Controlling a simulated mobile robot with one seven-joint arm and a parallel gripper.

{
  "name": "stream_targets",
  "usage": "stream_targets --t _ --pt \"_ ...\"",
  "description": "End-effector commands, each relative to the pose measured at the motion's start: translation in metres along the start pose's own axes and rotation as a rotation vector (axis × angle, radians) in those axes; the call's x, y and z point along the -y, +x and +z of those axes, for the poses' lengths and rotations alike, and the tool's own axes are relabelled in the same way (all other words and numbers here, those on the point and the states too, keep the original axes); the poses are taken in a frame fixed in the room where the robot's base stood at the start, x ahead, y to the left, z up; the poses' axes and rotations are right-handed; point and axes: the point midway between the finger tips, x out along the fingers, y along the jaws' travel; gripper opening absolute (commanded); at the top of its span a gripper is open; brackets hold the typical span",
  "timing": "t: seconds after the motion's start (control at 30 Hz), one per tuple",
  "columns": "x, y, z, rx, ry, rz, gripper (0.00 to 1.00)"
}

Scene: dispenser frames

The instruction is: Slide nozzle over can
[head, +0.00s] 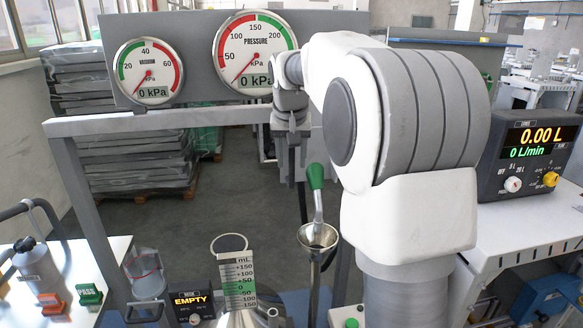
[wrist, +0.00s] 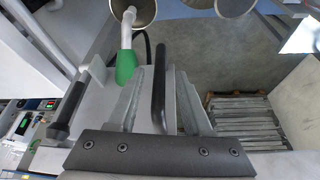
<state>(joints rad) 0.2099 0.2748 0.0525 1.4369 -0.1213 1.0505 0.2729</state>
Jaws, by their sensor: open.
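The nozzle (head: 318,236) is a metal, funnel-shaped piece with a grey stem and a green handle (head: 315,176). It sits to the right of the can (head: 239,317), apart from it in the picture. The can has a tall mL scale on its neck and an open ring at the top. My gripper (head: 291,168) hangs pointing down, a little left of and above the green handle. In the wrist view my open gripper (wrist: 165,75) has the green handle (wrist: 126,66) beside its left finger. Nothing is clearly held.
A grey frame (head: 160,122) with two pressure gauges stands behind. A dark rod (wrist: 159,85) shows between my fingers. A display marked EMPTY (head: 191,301) and a clear jar (head: 147,280) stand left of the can. A litre counter (head: 530,150) stands at right.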

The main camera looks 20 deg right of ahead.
Motion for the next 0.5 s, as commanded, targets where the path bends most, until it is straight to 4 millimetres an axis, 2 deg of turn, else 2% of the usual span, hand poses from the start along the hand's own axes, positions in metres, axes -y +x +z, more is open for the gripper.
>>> stream_targets --t 0.03,0.2,0.5 --pt "0.000 0.009 0.001 0.004 0.000 0.001 0.50" --pt "0.000 0.026 0.000 0.001 0.001 0.000 0.50" --pt "0.000 0.031 0.000 0.000 0.001 0.000 0.50"
